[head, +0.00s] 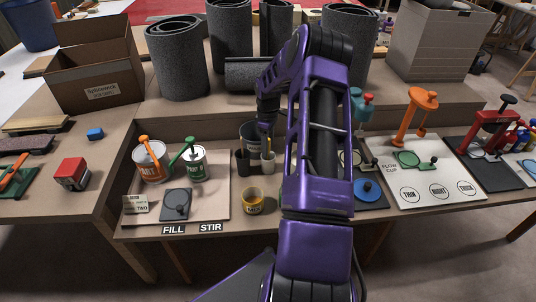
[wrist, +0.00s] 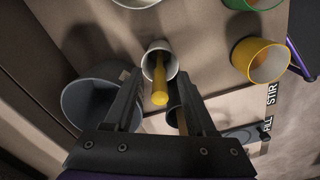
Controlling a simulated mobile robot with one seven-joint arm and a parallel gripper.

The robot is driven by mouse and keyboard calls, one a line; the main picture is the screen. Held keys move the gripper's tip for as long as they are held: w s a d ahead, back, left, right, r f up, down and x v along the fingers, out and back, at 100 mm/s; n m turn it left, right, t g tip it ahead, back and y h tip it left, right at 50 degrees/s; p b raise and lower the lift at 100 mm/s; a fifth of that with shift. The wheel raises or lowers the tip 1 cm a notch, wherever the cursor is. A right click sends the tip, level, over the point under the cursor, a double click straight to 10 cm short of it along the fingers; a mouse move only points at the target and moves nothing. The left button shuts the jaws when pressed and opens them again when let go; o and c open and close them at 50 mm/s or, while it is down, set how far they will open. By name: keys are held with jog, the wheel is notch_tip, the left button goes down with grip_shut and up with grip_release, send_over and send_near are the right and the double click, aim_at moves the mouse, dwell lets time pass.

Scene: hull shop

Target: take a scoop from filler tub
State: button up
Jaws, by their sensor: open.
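My gripper (wrist: 158,84) is open in the wrist view, its fingers on either side of a yellow handle (wrist: 160,94). The handle stands up out of a small white cup (wrist: 148,57); I cannot tell whether the fingers touch it. In the head view the white cup (head: 268,167) stands at the back of the bench below my gripper (head: 266,130). A yellow-rimmed tub (head: 252,203) stands nearer the front edge, and it also shows in the wrist view (wrist: 241,62). No label on it is readable, so I cannot tell if it is the filler tub.
A grey bucket (wrist: 75,104) stands close beside the gripper, with a dark cup (head: 242,167) near it. A flow-cup stand (head: 408,120) is at the right.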

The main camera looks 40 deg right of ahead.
grip_shut()
jog(key=shift+r, duration=0.15)
